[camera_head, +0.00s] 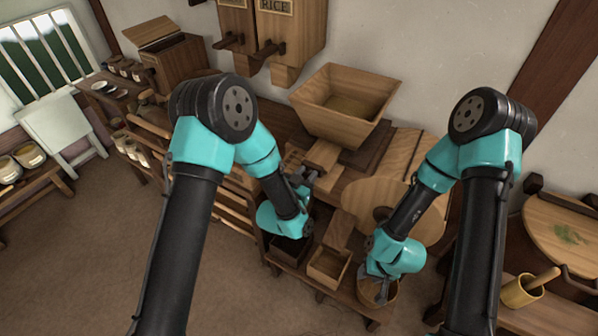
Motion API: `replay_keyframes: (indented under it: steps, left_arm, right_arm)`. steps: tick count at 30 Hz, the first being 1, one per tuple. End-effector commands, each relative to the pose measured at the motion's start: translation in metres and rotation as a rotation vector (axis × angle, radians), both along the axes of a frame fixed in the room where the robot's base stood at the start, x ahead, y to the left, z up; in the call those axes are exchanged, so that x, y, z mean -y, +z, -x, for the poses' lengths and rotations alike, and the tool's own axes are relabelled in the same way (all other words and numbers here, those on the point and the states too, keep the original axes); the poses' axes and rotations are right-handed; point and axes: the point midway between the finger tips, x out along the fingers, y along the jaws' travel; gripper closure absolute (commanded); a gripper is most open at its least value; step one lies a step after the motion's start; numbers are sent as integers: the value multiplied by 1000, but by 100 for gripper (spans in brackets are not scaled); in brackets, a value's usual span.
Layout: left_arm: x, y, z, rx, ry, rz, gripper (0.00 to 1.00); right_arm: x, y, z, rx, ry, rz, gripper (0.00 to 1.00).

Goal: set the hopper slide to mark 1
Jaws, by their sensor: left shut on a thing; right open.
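The wooden hopper (345,103) stands at the back of the bench, a square funnel with some grain-coloured fill inside. The hopper slide (323,154) is a pale flat board sticking out toward me below the hopper's front left. My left gripper (309,177) is shut on the slide's near end; its jaws are small and partly hidden by my own arm. The marks on the slide are too small to read. My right gripper (376,284) is open at a round wooden tub (388,295) low at the front; I cannot tell if it touches the tub.
A broad round wooden disc (420,205) lies right of the slide. Small open boxes (328,266) sit low in front. Two wall bins, one labelled RICE (292,25), hang behind. Open floor (80,260) lies left.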

Motion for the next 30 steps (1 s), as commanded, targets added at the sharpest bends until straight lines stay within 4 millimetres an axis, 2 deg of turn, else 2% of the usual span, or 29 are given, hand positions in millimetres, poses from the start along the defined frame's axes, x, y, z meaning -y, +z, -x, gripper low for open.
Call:
replay_keyframes:
  steps: [3,10,11,18,30]
  left_arm:
    - [6,0,4,0,-12,0,100]
    - [5,0,4,1,-11,1,100]
    - [5,0,4,1,-11,1,66]
    - [5,0,4,1,-11,1,43]
    - [4,0,9,0,-15,0,42]
  right_arm:
    - [0,0,0,0,0,0,57]
    - [0,0,0,0,-1,0,57]
    - [0,0,0,0,-1,0,57]
    - [0,0,0,0,-1,0,57]
    - [0,0,0,0,-1,0,57]
